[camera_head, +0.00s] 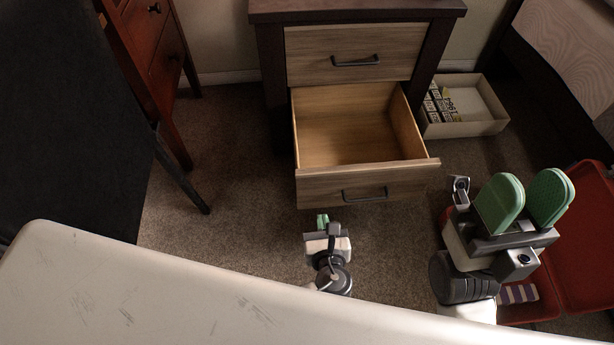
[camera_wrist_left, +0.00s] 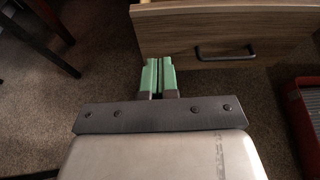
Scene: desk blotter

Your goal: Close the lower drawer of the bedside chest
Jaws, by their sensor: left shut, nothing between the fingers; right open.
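The bedside chest (camera_head: 264,60) has a dark frame and two light wood drawers. Its upper drawer (camera_head: 305,52) is shut. The lower drawer (camera_head: 318,186) is pulled far out and looks empty inside; its front with a dark bar handle also shows in the left wrist view (camera_wrist_left: 230,25). My left gripper (camera_head: 322,220) is shut and empty, just in front of the lower drawer's front. In the left wrist view its green fingertips (camera_wrist_left: 159,62) are at the front's lower left part; I cannot tell if they touch. My right gripper (camera_head: 524,200) is open and empty, right of the drawer.
A cardboard box (camera_head: 487,127) with small packs stands right of the chest. A red open case (camera_head: 588,245) lies on the floor at the right, behind my right gripper. A red-brown wooden cabinet (camera_head: 143,55) and a dark chair-like piece (camera_head: 70,110) stand at the left. A white surface (camera_head: 170,290) crosses the foreground.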

